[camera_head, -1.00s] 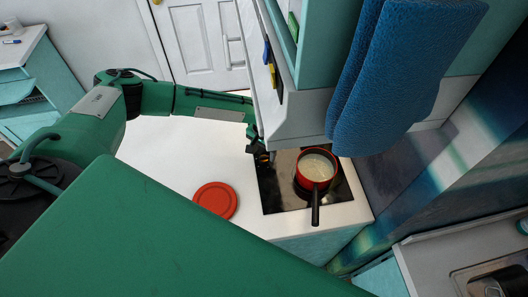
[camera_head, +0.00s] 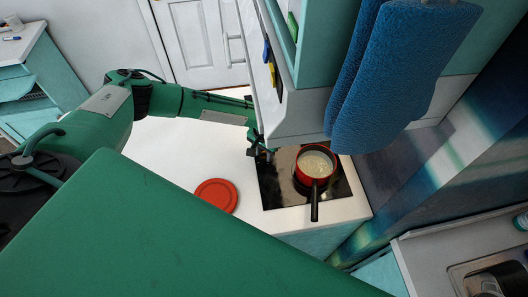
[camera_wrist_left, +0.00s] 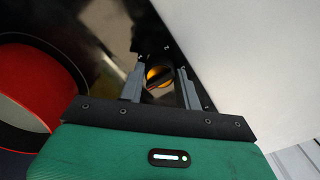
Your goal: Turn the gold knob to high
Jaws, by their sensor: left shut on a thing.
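The gold knob (camera_wrist_left: 158,76) sits on the dark stovetop edge in the left wrist view, with a dark bar across its face. My left gripper (camera_wrist_left: 161,72) has its two fingers on either side of the knob and is shut on it. In the head view the left gripper (camera_head: 261,152) reaches the left edge of the black stovetop (camera_head: 279,195), where the knob is mostly hidden. The knob's exact setting cannot be read. My right gripper is not in view.
A red pot (camera_head: 316,180) with pale contents stands on the stovetop, close to the left gripper. A red disc (camera_head: 215,195) lies on the white counter (camera_head: 170,150). A cabinet (camera_head: 312,50) and blue towels (camera_head: 390,80) hang above. A sink (camera_head: 490,270) is at the lower right.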

